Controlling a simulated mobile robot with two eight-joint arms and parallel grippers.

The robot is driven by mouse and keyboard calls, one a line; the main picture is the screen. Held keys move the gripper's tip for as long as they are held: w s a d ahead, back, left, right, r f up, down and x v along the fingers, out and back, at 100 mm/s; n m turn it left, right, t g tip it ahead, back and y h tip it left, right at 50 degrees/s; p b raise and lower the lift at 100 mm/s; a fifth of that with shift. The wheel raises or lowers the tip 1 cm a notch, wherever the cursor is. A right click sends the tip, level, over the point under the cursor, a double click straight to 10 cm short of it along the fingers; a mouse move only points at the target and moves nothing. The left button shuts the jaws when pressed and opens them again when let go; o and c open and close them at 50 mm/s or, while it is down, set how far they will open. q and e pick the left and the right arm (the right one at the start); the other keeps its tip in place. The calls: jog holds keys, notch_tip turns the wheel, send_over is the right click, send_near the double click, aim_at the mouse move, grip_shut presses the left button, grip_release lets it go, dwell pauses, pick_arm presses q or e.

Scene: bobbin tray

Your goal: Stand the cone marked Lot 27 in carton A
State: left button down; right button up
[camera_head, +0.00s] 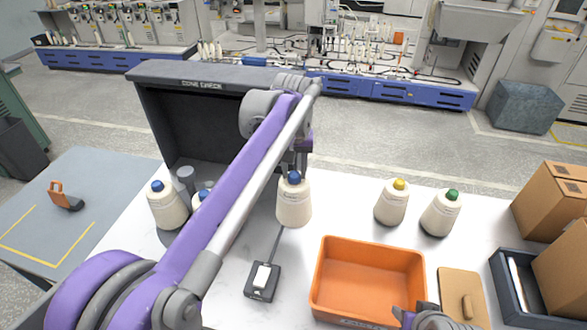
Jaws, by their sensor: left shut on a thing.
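My left gripper (297,174) is shut on the top of a cream yarn cone with a blue tip (294,204). The cone hangs upright, left of and behind the orange bin (368,250). Its label is too small to read. Other cream cones stand on the white table: one with a yellow tip (391,204), one with a green tip (440,214) and a blue-tipped one (166,206) at the left. Cardboard cartons (553,200) stand at the right edge, and no letter A is legible. Part of my right arm shows at the bottom edge, its fingers unclear.
A dark open-fronted cabinet (160,110) stands behind the left cones, partly hidden by my left arm. A small dark device (262,281) lies left of the orange bin. A tan board (461,293) and a dark tray (512,298) lie to its right.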

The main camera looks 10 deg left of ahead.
pick_arm(q)
jog(key=shift+a, duration=0.15)
notch_tip(320, 180, up, 10)
jog(key=shift+p, duration=0.3)
dwell(0.5)
